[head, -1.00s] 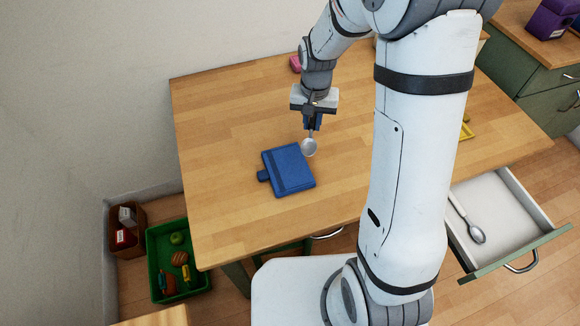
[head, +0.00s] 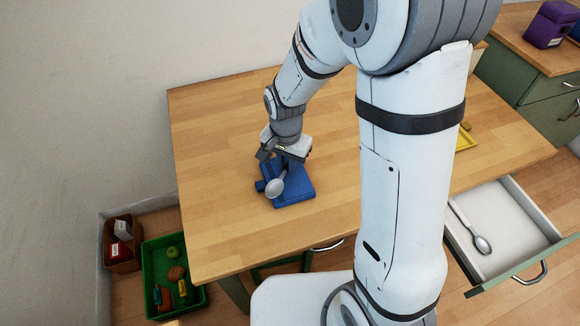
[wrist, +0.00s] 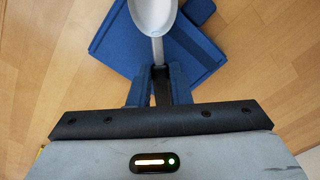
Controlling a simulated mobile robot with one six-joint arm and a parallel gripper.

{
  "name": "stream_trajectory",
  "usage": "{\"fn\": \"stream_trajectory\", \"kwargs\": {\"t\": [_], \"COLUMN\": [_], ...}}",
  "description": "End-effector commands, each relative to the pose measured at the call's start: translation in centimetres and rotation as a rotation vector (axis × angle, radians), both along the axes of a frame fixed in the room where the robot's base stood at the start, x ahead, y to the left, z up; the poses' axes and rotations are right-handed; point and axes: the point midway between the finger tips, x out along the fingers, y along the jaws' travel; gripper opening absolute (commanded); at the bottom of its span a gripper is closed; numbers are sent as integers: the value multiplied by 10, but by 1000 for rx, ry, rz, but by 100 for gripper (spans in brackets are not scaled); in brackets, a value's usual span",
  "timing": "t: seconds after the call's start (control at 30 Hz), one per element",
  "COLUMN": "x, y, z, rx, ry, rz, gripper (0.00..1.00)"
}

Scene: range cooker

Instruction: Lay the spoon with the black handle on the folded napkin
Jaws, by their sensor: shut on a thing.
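The spoon (head: 274,188) has a pale grey bowl and a short visible stem. It also shows in the wrist view (wrist: 154,14), its dark handle running back between my fingers. My gripper (head: 284,166) is shut on the handle and holds the spoon over the folded napkin (head: 298,198). The napkin is blue, with a darker band and a small tab at its left. In the wrist view the napkin (wrist: 112,48) lies under the spoon and the blue fingertips. I cannot tell whether the spoon touches it.
An open drawer (head: 507,208) at the right holds another spoon (head: 474,232). A yellow tray (head: 466,140) lies on the table (head: 220,130) at the right, partly behind my arm. A green crate (head: 152,290) and a brown box (head: 106,248) stand on the floor at left.

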Motion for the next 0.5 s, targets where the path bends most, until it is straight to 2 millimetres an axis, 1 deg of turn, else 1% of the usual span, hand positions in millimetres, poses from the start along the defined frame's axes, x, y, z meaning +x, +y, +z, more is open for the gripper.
{"fn": "stream_trajectory", "kwargs": {"t": [0.03, 0.1, 0.37, 0.47, 0.5], "x": [-1, -1, 0, 0, 0], "y": [0, 0, 0, 0, 0], "z": [-10, -18, -19, -23, -23], "rx": [-2, -2, 0, 0, 0], "ry": [5, 3, 0, 0, 0], "rz": [0, 1, 1, 2, 2], "gripper": [0, 0, 0, 0, 18]}}
